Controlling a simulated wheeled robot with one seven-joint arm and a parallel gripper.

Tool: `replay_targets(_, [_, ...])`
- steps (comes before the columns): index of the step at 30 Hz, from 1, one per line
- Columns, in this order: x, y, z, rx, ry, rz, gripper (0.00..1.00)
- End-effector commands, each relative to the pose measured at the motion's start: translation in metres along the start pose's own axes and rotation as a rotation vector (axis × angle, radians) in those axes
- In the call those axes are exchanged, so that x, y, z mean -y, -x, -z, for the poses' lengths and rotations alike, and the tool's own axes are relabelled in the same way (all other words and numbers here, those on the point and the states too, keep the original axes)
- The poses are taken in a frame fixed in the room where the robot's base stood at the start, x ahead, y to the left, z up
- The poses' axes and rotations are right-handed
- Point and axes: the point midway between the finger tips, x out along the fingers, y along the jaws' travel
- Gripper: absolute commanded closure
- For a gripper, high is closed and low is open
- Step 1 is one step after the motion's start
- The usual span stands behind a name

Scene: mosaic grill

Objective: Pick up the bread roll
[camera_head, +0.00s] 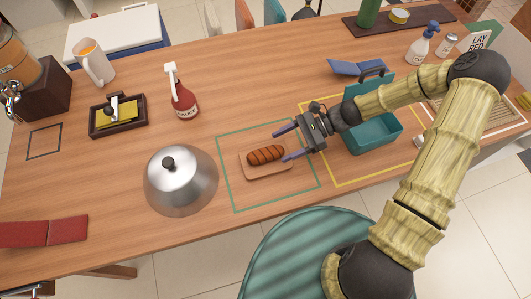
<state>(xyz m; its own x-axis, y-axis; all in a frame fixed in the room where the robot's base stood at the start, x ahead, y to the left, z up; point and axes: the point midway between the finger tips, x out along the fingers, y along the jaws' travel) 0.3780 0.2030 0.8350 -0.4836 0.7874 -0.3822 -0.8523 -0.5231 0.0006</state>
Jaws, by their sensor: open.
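The bread roll (266,154) is brown and scored across its top. It lies on a small wooden board (277,171) inside a green outlined square on the table. My gripper (284,145) is open and points left. Its purple-grey fingertips are just right of the roll, one towards its back and one towards its front. I cannot tell its exact height above the board, or whether it touches the roll. Nothing is held between the fingers.
A silver dome lid (181,182) stands left of the board. A teal box (373,139) sits right, below my arm. Behind are a red sauce bottle (184,101) and a dark tray (105,129). The table middle behind the board is clear.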

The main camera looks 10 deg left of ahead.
Motion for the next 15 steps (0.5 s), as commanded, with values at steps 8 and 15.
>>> replay_targets(8, [0.0, -0.007, -0.001, 0.002, 0.0, -0.002, 0.33])
replay_targets(15, [0.001, -0.042, 0.0, 0.003, 0.0, -0.003, 0.33])
